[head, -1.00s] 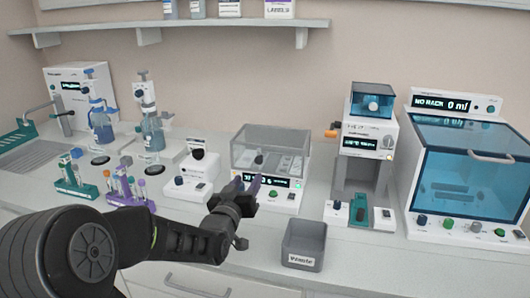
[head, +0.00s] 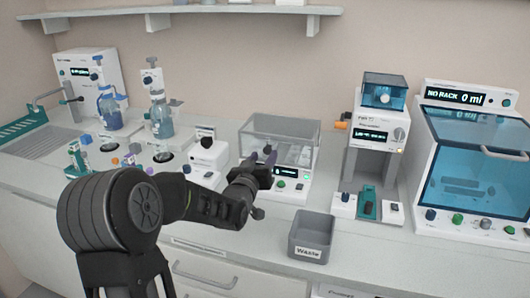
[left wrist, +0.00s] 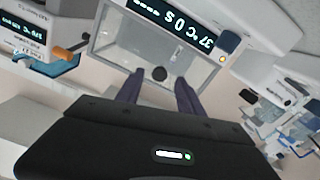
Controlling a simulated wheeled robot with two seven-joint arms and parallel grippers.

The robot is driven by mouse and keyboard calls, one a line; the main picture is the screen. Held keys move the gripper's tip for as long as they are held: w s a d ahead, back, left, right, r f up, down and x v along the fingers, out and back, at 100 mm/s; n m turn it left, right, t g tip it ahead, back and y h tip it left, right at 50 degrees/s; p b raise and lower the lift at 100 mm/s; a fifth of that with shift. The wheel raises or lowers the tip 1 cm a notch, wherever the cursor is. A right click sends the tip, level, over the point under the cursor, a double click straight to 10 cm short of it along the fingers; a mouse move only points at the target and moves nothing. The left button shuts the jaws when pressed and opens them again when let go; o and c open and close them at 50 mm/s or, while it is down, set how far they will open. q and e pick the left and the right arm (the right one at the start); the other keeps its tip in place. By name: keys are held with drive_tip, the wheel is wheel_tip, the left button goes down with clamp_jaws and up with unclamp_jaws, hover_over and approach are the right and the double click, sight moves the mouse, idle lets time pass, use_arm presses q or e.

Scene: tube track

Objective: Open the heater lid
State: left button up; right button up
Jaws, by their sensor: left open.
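The heater (head: 292,188) is a white box with a lit display and a clear, grey-edged lid (head: 285,128). The lid is shut. In the left wrist view the heater display (left wrist: 175,25) appears upside down and reads about 37.0 °C. A round dark knob (left wrist: 160,74) on the lid shows between the fingertips in that view. My left gripper (head: 264,160) is at the front of the lid, its fingers apart; its fingers also show in the left wrist view (left wrist: 160,82). I cannot tell whether they touch the knob. My right gripper is not in view.
A grey waste bin (head: 309,238) stands in front, right of the heater. A white dispenser (head: 376,135) and a blue-windowed machine (head: 470,160) stand farther right. A small white device (head: 207,155) and bottles with pumps (head: 160,118) are to the left. A shelf hangs above.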

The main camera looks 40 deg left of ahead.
use_arm(q)
drive_tip(key=shift+x, duration=1.1)
drive_tip(key=shift+c, duration=0.3)
clamp_jaws()
idle(0.4)
